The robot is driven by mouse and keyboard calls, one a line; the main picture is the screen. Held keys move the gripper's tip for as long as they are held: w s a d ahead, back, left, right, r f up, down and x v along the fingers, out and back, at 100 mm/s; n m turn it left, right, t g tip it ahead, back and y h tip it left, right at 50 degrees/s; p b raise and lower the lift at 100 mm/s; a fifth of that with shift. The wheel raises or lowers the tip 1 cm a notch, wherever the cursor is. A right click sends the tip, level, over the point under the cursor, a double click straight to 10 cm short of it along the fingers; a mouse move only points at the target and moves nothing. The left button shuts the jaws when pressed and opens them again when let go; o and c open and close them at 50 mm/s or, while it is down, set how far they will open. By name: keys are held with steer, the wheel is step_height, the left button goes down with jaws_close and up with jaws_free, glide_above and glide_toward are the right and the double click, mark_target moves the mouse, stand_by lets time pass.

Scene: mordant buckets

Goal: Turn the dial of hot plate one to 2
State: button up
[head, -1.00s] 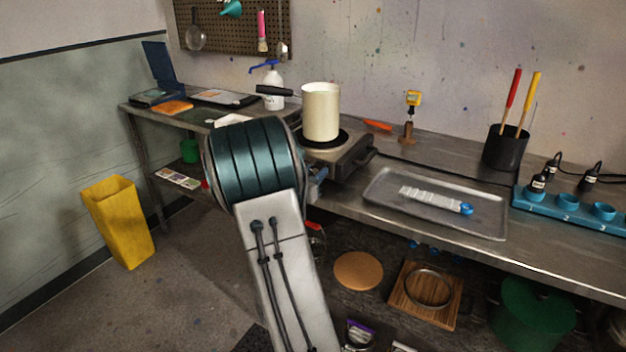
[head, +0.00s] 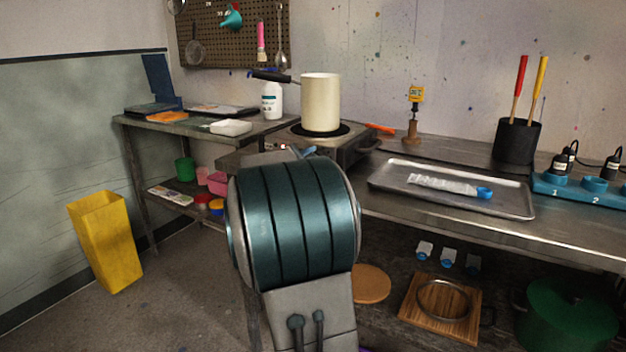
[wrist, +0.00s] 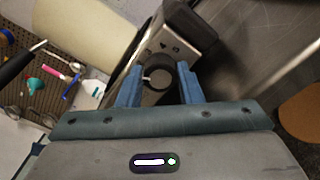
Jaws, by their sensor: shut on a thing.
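The hot plate (head: 362,147) stands on the steel bench with a cream pot (head: 320,103) on its round burner. In the wrist view, the hot plate's front panel (wrist: 195,35) is tilted and carries a round black dial (wrist: 158,76) with a pale mark on its rim. My gripper (wrist: 160,70) has its two blue fingers on either side of the dial, shut on it. The number the mark points to is too small to read. In the head view my arm hides the dial and most of the gripper.
A metal tray (head: 385,182) with a bag-like item lies right of the hot plate. A black cup (head: 516,143) and a blue rack (head: 575,193) stand farther right. A white bottle (head: 272,101) stands behind left. A yellow bin (head: 105,245) stands on the open floor at left.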

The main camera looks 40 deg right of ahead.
steer(key=shift+f+m+b, duration=0.15)
steer(key=shift+m+b, duration=0.95)
steer(key=shift+b, duration=0.45)
steer(key=o, duration=1)
steer(key=p+v, duration=0.2)
steer(key=v, duration=1.1)
steer(key=shift+s+a, duration=0.15)
steer(key=shift+a, duration=0.2)
